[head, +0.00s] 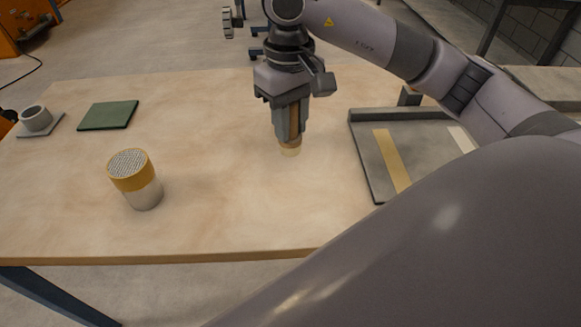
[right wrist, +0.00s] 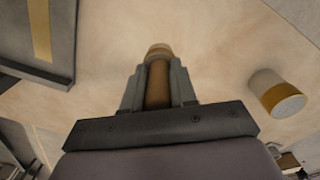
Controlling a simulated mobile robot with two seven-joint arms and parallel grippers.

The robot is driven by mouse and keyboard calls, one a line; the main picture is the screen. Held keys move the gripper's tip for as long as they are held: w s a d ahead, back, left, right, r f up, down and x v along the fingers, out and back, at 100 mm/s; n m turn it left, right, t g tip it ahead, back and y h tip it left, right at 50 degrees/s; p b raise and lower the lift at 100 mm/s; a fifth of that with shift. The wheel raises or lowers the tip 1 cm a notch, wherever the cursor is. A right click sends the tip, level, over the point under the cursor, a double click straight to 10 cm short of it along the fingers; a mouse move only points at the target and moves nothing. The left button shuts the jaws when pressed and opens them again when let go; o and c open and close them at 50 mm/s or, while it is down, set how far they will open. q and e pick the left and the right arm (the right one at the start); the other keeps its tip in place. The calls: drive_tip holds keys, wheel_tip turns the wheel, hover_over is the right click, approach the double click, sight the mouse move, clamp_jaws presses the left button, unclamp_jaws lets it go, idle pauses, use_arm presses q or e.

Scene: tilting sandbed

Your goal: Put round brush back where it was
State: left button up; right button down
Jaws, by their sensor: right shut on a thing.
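My right gripper (head: 291,118) points down over the middle of the table and is shut on the round brush (head: 290,149). The brush is brown with a pale lower end, which shows below the fingers. In the right wrist view the brush (right wrist: 158,82) sits between the two fingers. Whether its tip touches the table is hard to tell. A grey round cup on a square base (head: 36,119) stands at the table's far left; I cannot tell whether it is the brush's place. My left gripper is not in view.
A white cylinder with a yellow band and mesh top (head: 143,193) stands left of the gripper. A green mat (head: 108,115) lies behind it. A grey rimmed tray (head: 366,165) with a yellow strip is at right. The table middle (head: 225,190) is clear.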

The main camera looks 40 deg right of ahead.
wheel_tip(320, 180, down, 11)
drive_tip(key=shift+r, duration=0.2)
idle(0.3)
drive_tip(key=shift+f, duration=0.25)
drive_tip(key=c, duration=0.9)
unclamp_jaws()
drive_tip(key=shift+r, duration=0.1)
